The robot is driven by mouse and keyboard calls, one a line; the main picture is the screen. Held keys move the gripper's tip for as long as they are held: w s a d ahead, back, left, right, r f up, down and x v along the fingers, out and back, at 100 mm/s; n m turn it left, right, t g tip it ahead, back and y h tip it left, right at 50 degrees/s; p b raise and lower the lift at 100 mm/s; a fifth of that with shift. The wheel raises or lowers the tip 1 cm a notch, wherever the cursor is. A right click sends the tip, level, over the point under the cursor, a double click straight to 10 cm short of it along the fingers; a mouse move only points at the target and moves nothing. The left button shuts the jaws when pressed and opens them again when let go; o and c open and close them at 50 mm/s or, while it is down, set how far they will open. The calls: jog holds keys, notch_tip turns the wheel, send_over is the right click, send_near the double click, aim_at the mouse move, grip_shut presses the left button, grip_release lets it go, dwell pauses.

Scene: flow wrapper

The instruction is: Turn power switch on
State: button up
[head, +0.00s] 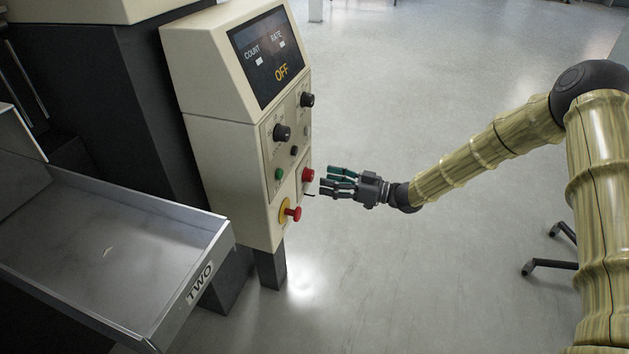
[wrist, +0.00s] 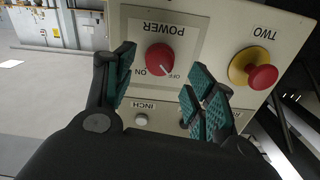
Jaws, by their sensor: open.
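The power switch is a round red knob (wrist: 160,58) on a pale plate marked POWER, OFF and ON, upside down in the wrist view. Its white mark points to the OFF side. In the head view the knob (head: 308,175) sits at the right edge of the panel. My gripper (head: 325,182) is open just right of the panel, its fingers toward the knob. In the wrist view my gripper's fingers (wrist: 160,85) stand either side of the knob with gaps visible. I cannot tell how far in front of the panel they are.
The display (head: 267,58) reads OFF. A red emergency button on a yellow ring (head: 284,212) is beside the switch. A white INCH button (wrist: 141,120) and black dials (head: 282,132) are near.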

aim_at(313, 177)
jog(key=shift+b+x, duration=0.55)
jog(key=shift+x, duration=2.05)
jog(key=c, duration=1)
